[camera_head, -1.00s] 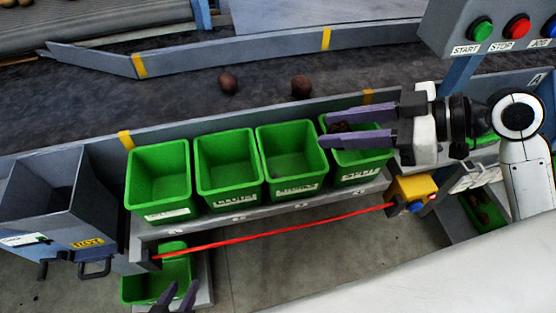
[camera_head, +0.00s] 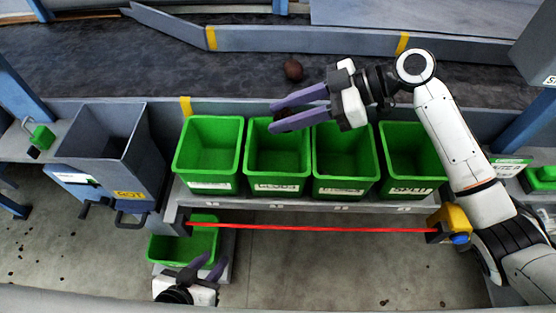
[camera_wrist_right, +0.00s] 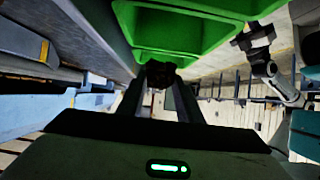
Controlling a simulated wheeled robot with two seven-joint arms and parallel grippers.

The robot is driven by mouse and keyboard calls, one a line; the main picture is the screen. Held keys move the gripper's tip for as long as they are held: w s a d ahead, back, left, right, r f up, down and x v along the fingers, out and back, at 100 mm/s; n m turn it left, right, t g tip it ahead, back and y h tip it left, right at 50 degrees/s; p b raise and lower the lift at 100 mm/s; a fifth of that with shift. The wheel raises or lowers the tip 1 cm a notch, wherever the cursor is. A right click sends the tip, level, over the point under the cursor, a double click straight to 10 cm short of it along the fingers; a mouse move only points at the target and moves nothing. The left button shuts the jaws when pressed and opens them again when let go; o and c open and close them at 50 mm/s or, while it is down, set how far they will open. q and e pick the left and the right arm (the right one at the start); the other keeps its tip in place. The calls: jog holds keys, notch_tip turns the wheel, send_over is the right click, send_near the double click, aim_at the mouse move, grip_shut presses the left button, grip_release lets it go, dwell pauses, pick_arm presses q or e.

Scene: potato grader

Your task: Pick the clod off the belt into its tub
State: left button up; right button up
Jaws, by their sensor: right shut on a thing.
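My right gripper (camera_head: 280,113) is shut on a dark brown lump, the clod (camera_head: 284,112). It holds it above the back part of the second green tub from the left (camera_head: 293,182). The clod also shows between the fingertips in the right wrist view (camera_wrist_right: 160,74), with green tubs close by. The tub labels are mostly too small to read. The dark belt (camera_head: 180,68) runs behind the tubs. My left gripper (camera_head: 206,267) is open and empty at the bottom, in front of a lower green tub (camera_head: 185,248).
Three more green tubs stand in the row: the leftmost (camera_head: 184,165), the third (camera_head: 364,181) and the rightmost (camera_head: 433,176). A grey ROT bin (camera_head: 145,170) stands left. A brown lump (camera_head: 293,69) lies on the belt. A red cord (camera_head: 330,229) spans the front.

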notch_tip(320, 180, down, 6)
jog(key=b, duration=0.3)
jog(key=shift+r, duration=0.25)
jog(key=o, duration=1.1)
jog(key=shift+d, duration=0.15)
jog(key=b+v, duration=0.1)
jog(key=v, duration=0.9)
jog(key=shift+r, duration=0.15)
